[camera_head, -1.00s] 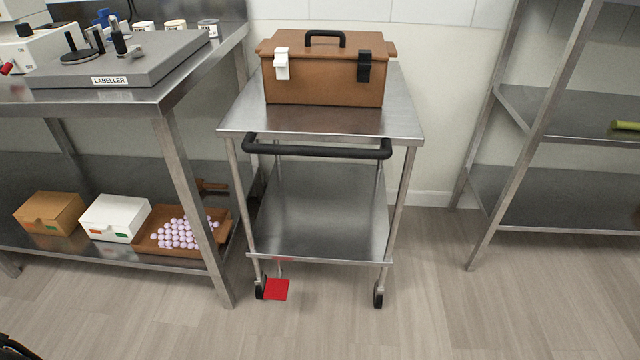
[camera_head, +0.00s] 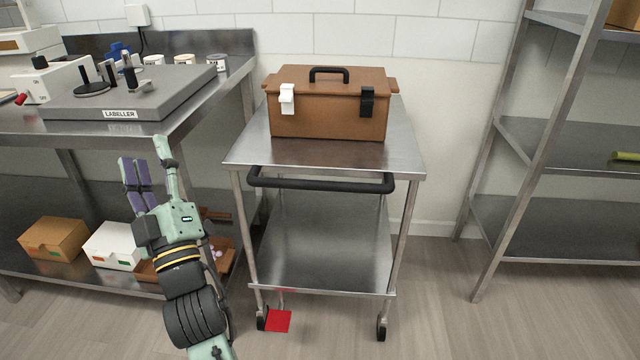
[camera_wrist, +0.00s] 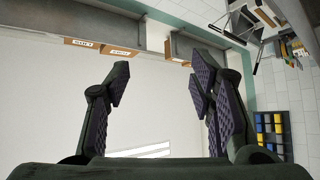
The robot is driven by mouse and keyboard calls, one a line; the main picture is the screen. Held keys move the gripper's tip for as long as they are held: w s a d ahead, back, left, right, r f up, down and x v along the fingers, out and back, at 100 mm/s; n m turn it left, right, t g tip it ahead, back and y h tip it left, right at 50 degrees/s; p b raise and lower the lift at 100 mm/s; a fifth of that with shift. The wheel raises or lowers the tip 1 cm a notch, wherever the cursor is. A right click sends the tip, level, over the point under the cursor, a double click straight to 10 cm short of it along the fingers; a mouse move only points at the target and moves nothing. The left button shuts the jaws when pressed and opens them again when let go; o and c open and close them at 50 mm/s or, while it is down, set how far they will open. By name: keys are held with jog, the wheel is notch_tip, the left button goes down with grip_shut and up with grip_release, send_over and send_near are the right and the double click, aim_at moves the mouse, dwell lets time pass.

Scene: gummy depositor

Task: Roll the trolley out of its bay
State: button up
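The steel trolley (camera_head: 325,250) stands between the labeller bench and a shelf rack in the head view. Its black handle bar (camera_head: 320,184) runs across the front, under the top. A brown case (camera_head: 330,112) with a black handle and one white and one black latch sits on the top. A red pedal (camera_head: 278,321) is low by the front left caster. My gripper (camera_head: 150,165) is open and empty, raised left of the trolley and pointing up in front of the bench. In the wrist view its fingers (camera_wrist: 165,95) are spread with nothing between them.
The steel bench (camera_head: 190,110) with the labeller (camera_head: 130,95) is close on the trolley's left. Boxes (camera_head: 55,238) and a brown tray (camera_head: 225,262) lie on its lower shelf. The rack (camera_head: 500,180) stands to the right. The floor (camera_head: 430,310) right of the trolley is clear.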

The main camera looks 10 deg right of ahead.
jog(key=w+d+f+h, duration=0.1)
jog(key=d+f+h, duration=0.2)
jog(key=d, duration=0.2)
jog(key=w+d+f+g+h, duration=0.1)
jog(key=w+d+f+h, duration=0.1)
jog(key=d+f+h, duration=0.1)
jog(key=w+d+f+g+h, duration=0.1)
jog(key=d+f+h, duration=0.2)
jog(key=d+f, duration=0.2)
jog(key=shift+w+d+f, duration=0.1)
jog(key=shift+w+d, duration=0.1)
jog(key=shift+d, duration=0.35)
jog(key=shift+w+d, duration=0.2)
jog(key=shift+d, duration=0.35)
jog(key=shift+c, duration=0.7)
jog(key=n+g+h, duration=0.2)
jog(key=g+h, duration=0.1)
jog(key=h, duration=0.2)
send_near(321, 185)
jog(key=p+x, duration=0.1)
jog(key=x, duration=0.6)
jog(key=f+p+x, duration=0.1)
jog(key=x, duration=0.3)
jog(key=shift+p, duration=0.35)
jog(key=shift+c, duration=0.4)
grip_shut()
